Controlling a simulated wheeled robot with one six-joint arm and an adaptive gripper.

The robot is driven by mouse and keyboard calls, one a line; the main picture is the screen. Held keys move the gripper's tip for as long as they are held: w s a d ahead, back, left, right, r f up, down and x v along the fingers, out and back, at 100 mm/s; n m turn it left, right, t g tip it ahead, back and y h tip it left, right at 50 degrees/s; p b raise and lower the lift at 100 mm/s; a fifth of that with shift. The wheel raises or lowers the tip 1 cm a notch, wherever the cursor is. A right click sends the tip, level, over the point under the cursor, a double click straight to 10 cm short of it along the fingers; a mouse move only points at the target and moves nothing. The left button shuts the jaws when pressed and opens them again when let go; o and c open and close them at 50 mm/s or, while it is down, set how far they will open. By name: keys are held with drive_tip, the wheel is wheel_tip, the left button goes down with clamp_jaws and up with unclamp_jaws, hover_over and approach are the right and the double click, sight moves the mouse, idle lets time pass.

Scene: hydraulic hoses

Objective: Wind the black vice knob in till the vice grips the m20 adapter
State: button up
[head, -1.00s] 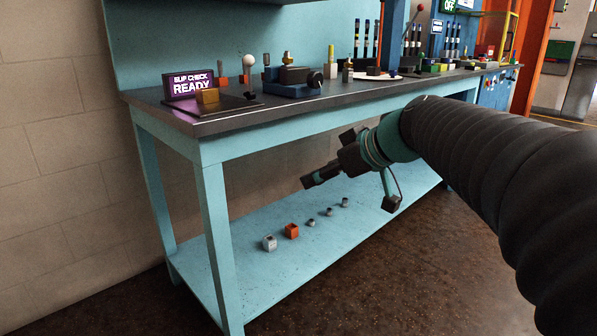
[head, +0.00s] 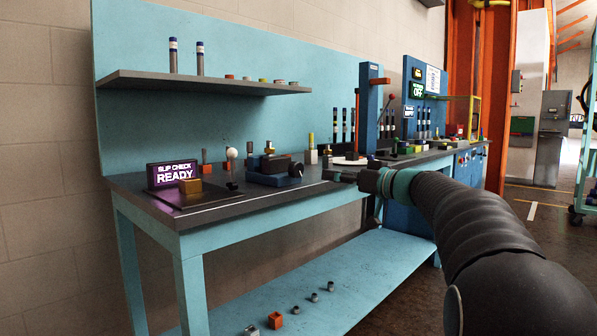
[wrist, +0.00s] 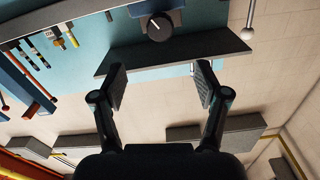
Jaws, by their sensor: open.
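The vice, with a blue base and dark body (head: 268,164), stands on the bench top in the head view. Its black knob (head: 296,169) faces right, towards my gripper. A small brass-coloured piece (head: 269,149), probably the m20 adapter, shows above the vice; I cannot tell whether the jaws touch it. In the wrist view, which is upside down, the knob (wrist: 160,27) is at top centre with a pale mark on its face. My gripper (wrist: 160,85) is open and empty, its fingers apart and short of the knob. In the head view my gripper (head: 335,175) is right of the vice.
A white ball on a rod (head: 231,154) stands left of the vice. The lit slip check sign (head: 173,175) is farther left. A wall shelf (head: 205,84) hangs above the bench. A blue column (head: 368,108) and several upright tools stand to the right.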

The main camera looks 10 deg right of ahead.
sight(299, 170)
drive_tip(key=p+x, duration=0.3)
drive_tip(key=x, duration=1)
drive_tip(key=shift+w+a+f, duration=0.1)
drive_tip(key=shift+w+a, duration=0.15)
drive_tip(key=shift+w, duration=0.05)
drive_tip(key=c, duration=1.2)
